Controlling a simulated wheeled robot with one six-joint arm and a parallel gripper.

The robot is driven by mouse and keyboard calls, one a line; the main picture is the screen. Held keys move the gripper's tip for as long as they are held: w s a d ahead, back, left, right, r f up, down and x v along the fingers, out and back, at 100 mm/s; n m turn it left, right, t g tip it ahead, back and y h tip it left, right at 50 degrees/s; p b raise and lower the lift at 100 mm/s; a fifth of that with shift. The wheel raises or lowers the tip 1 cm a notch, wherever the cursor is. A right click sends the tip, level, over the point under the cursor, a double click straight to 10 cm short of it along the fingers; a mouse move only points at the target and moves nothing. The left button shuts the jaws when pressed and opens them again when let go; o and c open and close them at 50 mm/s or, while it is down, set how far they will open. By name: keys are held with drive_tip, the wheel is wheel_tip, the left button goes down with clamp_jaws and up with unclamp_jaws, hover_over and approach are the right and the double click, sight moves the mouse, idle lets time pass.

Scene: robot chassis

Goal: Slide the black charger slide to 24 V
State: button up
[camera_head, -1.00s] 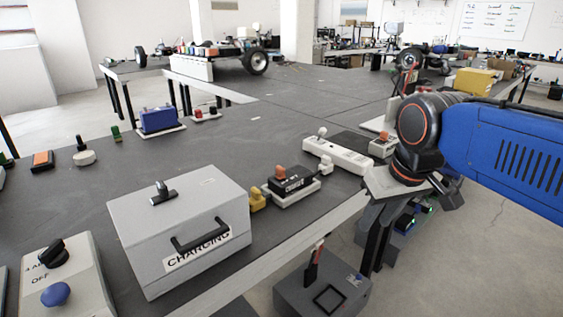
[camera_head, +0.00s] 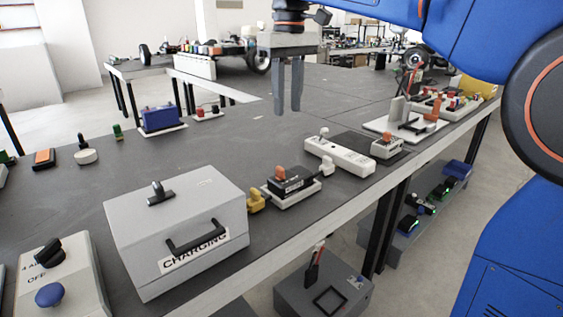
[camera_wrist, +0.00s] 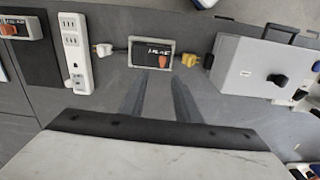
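The black charger (camera_head: 291,180) sits in a light frame on the grey bench. An orange slide knob (camera_head: 280,172) stands at the left part of its top. In the wrist view the black charger (camera_wrist: 151,53) lies past the fingertips, with its orange knob (camera_wrist: 163,61) toward the right; its print is too small to read. My gripper (camera_head: 287,111) points down in the air, above and behind the charger in the head view. In the wrist view my gripper (camera_wrist: 160,76) shows a clear gap between its fingers, with nothing held.
A yellow plug (camera_head: 256,200) and a white plug (camera_head: 326,166) flank the charger. A grey box (camera_head: 175,225) marked CHARGING stands at left. A white power strip (camera_head: 340,156) and another orange-knobbed unit (camera_head: 387,147) lie to the right. The bench behind the charger is clear.

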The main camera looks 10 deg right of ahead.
sight(280, 167)
drive_tip(key=f, duration=0.5)
drive_tip(key=a+f, duration=0.1)
drive_tip(key=f, duration=0.5)
drive_tip(key=w+f, duration=0.1)
drive_tip(key=f, duration=0.4)
drive_tip(key=shift+a+f, duration=0.3)
clamp_jaws()
